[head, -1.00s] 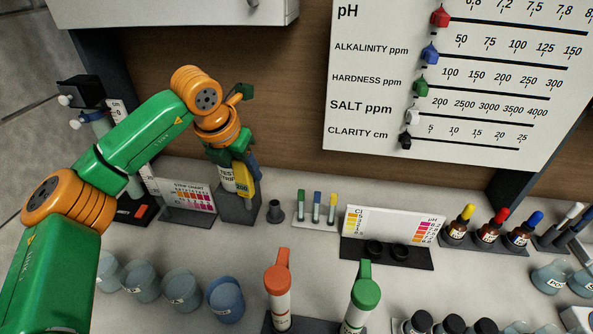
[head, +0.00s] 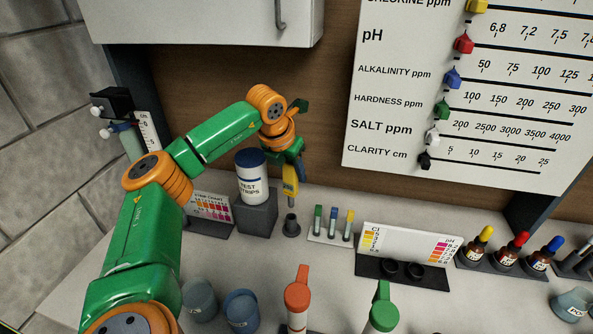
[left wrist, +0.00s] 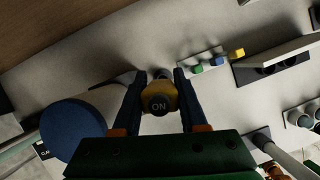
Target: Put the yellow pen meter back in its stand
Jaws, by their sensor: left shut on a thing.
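The yellow pen meter (head: 290,180) hangs upright in my left gripper (head: 287,163), with its thin tip pointing down. The small dark cup-shaped stand (head: 291,226) is on the counter, straight below the tip in the head view. The tip shows just above the stand's mouth, apart from it; I cannot tell the exact alignment in depth. In the left wrist view, the meter's dark cap (left wrist: 159,103) marked ON sits between the two blue fingers of my left gripper (left wrist: 158,90). The stand is mostly hidden there. My right gripper is not in view.
The test strips bottle (head: 251,184) on its grey block (head: 257,214) stands close left of the meter. A rack of capped vials (head: 331,235) is close right. The colour comparator (head: 408,246) is farther right. Orange-capped (head: 297,290) and green-capped (head: 383,308) tubes are in front.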

